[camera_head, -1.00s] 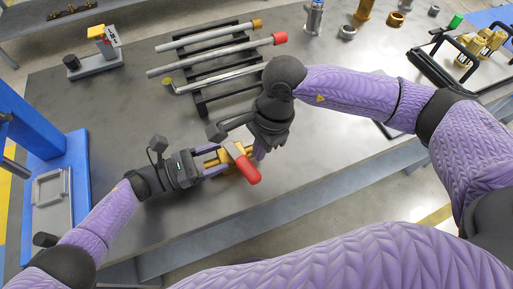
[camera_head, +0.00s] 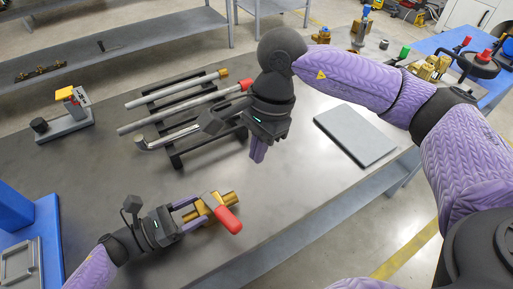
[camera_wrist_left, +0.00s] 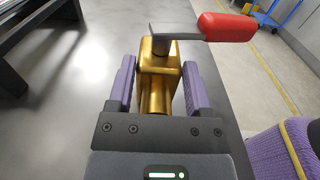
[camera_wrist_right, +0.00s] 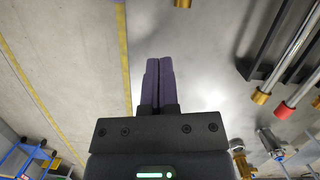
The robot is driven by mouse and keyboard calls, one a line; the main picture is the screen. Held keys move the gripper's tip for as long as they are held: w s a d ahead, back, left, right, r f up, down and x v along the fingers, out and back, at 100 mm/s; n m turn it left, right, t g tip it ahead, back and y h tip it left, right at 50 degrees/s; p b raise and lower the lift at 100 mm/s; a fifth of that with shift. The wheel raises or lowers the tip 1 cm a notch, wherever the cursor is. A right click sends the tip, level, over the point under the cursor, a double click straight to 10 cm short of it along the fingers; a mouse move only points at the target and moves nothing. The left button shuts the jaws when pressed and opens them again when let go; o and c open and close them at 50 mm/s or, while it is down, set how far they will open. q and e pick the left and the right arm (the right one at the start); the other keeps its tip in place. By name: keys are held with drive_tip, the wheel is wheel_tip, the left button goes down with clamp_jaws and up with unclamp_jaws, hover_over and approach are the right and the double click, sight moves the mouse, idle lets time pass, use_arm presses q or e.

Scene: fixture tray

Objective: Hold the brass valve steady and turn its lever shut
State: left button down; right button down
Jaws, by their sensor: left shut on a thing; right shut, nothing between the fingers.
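The brass valve (camera_head: 226,199) sits low over the front part of the grey table in the head view. Its lever has a red grip (camera_head: 228,220) and lies across the brass body, the grip pointing to the lower right. My left gripper (camera_head: 194,209) is shut on the valve body. In the left wrist view the brass body (camera_wrist_left: 157,75) is between the two purple fingers, with the red grip (camera_wrist_left: 228,27) reaching right. My right gripper (camera_head: 257,153) is shut and empty, above the table and apart from the valve. Its closed fingers show in the right wrist view (camera_wrist_right: 158,82).
A black rack (camera_head: 176,159) with several metal rods stands behind the valve, close to my right gripper. A grey plate (camera_head: 355,135) lies at the right. A small stand (camera_head: 66,126) is at the back left, a blue fixture (camera_head: 38,225) at the left. Table around the valve is clear.

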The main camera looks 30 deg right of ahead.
sight(221, 213)
drive_tip(key=d+f+g+y, duration=0.2)
drive_tip(key=d+f+y, duration=0.2)
drive_tip(key=d+y, duration=0.2)
drive_tip(key=s+a+f, duration=0.3)
drive_tip(key=a+f, duration=0.3)
drive_tip(key=a, duration=0.4)
drive_tip(key=shift+a+f, duration=0.25)
drive_tip(key=shift+s, duration=0.15)
